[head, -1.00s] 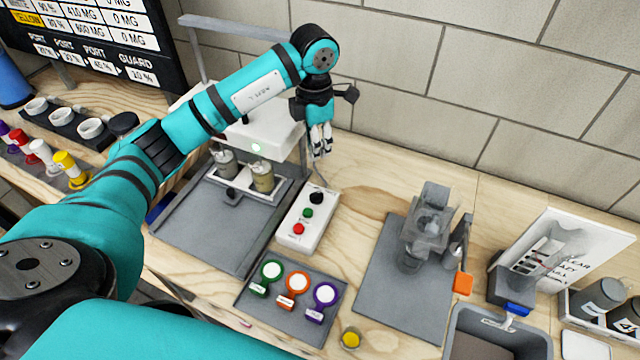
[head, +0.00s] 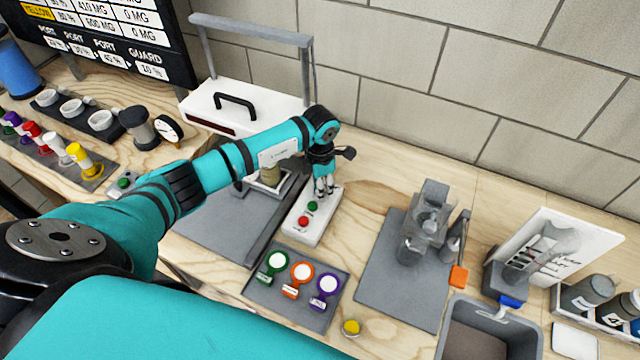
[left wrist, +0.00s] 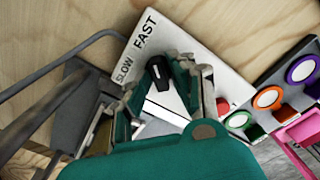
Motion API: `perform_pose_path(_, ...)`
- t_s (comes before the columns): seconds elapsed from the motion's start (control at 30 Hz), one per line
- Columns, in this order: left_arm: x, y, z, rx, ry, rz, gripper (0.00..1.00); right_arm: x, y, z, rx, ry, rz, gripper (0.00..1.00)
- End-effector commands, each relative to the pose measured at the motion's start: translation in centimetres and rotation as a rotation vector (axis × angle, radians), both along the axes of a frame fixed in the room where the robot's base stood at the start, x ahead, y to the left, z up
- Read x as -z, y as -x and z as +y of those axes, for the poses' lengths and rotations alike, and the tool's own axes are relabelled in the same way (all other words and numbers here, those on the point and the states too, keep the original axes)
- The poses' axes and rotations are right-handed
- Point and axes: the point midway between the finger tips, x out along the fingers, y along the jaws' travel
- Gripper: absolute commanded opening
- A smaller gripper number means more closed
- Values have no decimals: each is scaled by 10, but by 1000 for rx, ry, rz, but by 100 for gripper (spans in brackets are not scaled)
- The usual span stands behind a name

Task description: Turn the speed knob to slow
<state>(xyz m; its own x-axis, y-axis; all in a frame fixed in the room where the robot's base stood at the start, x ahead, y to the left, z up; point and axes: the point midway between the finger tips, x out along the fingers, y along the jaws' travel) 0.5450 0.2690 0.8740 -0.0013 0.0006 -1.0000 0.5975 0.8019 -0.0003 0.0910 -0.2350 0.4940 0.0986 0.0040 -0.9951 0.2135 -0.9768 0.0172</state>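The white control box (head: 306,232) stands on the bench, with a green button (head: 312,206) and a red button (head: 303,221) showing. My left gripper (head: 325,190) points down over its far end and hides the knob in the head view. In the left wrist view the black speed knob (left wrist: 158,78) lies between the tips of my left gripper (left wrist: 160,72), which is open with a finger on each side. I cannot tell whether the fingers touch it. The words SLOW and FAST are printed on the box (left wrist: 205,60) beyond the knob. My right gripper is not in view.
A grey tray (head: 335,318) with green, orange and purple tagged pieces lies just in front of the box. A white machine with a handle (head: 212,110) stands behind my left arm. A grey mat (head: 385,292) with a clear device lies to the right.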

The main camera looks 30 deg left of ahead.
Motion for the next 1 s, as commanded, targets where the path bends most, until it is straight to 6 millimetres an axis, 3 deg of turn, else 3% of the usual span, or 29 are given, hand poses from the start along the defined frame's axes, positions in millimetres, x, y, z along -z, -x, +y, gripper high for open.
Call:
perform_pose_path(0.2, 1, 0, 0, 0, 0, 0, 23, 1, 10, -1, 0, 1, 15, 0)
perform_pose_path(0.4, 0, 0, 0, 0, 0, 0, 0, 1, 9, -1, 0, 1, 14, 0)
perform_pose_path(0.77, 0, 0, 0, -18, 1, -1, 0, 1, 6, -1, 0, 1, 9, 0)
perform_pose_path(1.0, 0, -1, 0, -125, 0, -2, 0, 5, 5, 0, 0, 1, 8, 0)
